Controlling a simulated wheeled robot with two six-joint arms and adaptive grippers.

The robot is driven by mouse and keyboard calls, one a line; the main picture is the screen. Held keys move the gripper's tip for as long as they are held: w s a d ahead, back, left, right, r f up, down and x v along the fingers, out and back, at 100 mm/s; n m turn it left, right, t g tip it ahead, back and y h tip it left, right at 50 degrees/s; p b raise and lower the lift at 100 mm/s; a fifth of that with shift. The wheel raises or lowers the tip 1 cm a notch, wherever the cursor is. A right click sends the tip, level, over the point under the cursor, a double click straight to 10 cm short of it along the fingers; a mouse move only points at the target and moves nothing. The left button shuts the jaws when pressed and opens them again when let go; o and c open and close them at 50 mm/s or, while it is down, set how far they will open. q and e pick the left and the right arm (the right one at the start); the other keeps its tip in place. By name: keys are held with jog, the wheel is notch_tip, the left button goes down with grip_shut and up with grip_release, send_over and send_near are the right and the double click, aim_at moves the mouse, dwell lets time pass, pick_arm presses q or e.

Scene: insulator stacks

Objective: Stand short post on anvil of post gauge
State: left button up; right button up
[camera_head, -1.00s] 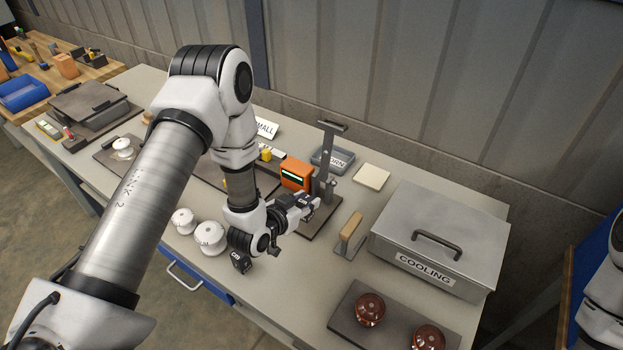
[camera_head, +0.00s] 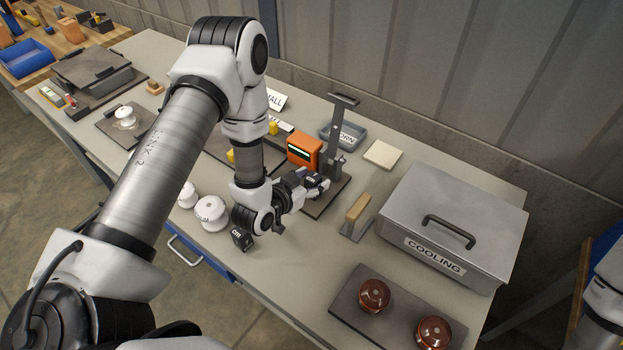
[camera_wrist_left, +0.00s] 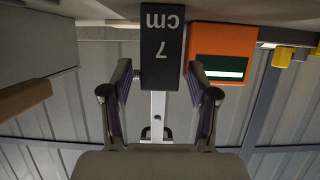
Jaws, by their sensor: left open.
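The post gauge has an orange box with a lit display (camera_head: 304,151) and a grey upright column (camera_head: 336,135) on a dark base. My left gripper (camera_head: 318,184) is low in front of the column. In the left wrist view, which is upside down, its fingers (camera_wrist_left: 160,100) are open and apart. White spool-shaped posts (camera_head: 208,213) stand near the table's front edge. I cannot tell which is the short post. The anvil is hidden.
A steel "COOLING" box (camera_head: 455,215) stands right, with a wood-handled tool (camera_head: 357,213) left of it. Brown insulators (camera_head: 374,295) stand on a dark plate in front.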

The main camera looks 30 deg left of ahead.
pick_arm(q)
jog(key=shift+s, duration=0.2)
jog(key=p+v, duration=0.1)
jog(key=v, duration=1)
jog(key=shift+s+r, duration=0.2)
jog(key=shift+r, duration=0.05)
